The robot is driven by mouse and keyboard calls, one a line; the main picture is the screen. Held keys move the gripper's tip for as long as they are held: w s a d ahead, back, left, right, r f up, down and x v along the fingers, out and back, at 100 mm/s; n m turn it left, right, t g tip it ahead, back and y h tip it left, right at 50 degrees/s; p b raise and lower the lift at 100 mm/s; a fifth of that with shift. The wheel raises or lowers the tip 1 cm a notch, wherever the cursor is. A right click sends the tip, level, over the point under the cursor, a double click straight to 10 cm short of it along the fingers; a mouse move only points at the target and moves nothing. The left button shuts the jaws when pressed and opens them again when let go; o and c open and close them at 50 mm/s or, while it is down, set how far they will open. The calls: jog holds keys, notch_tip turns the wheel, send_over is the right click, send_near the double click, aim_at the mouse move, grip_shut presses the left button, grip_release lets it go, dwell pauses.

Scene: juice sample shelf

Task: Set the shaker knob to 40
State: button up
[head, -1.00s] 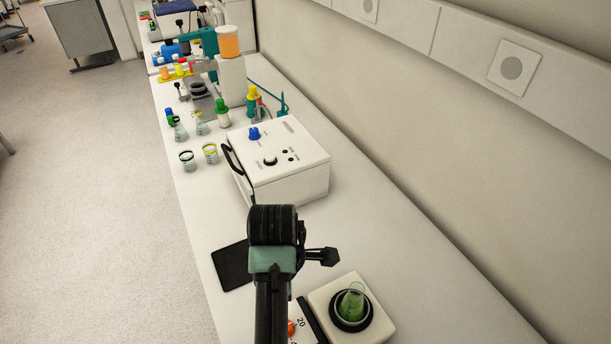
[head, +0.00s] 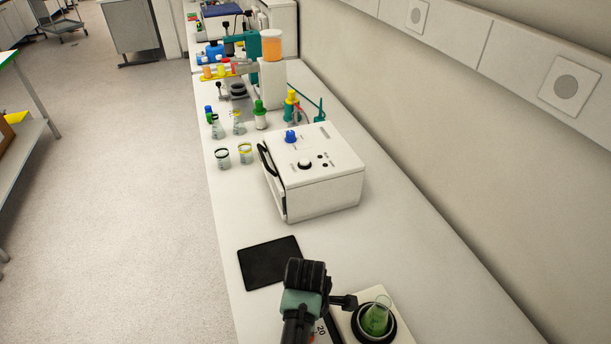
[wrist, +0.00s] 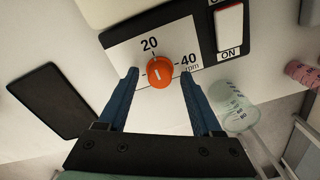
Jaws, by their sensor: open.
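The orange shaker knob (wrist: 160,72) sits on a white dial plate with the marks 20 (wrist: 150,44) and 40 (wrist: 188,59) in the wrist view. Its short white line points roughly up, slightly towards the 20 side. My gripper (wrist: 159,76) is open, with one blue finger on each side of the knob; I cannot tell whether they touch it. In the head view the shaker (head: 403,336) is at the bottom edge, bearing a flask of green liquid (head: 376,318). My arm hides most of its dial, and the fingers are hidden there.
A red-and-white ON switch (wrist: 229,27) is beside the dial. A black pad (head: 268,262) lies left of the arm. A white box with knobs (head: 322,196) stands farther along the bench, with beakers (head: 222,158) beyond. The wall is on the right.

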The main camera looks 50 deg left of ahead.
jog(key=shift+f, duration=0.1)
grip_shut()
dwell(0.3)
jog(key=shift+m, duration=0.3)
jog(key=m+p, duration=0.1)
jog(key=m, duration=0.2)
jog(key=shift+m+p, duration=0.3)
jog(key=shift+p, duration=0.1)
jog(key=m+p, duration=0.1)
jog(key=m, duration=0.3)
jog(key=shift+m, duration=0.3)
jog(key=m+p, duration=0.1)
jog(key=m, duration=0.8)
jog(key=shift+p, duration=0.4)
jog(key=shift+w, duration=0.1)
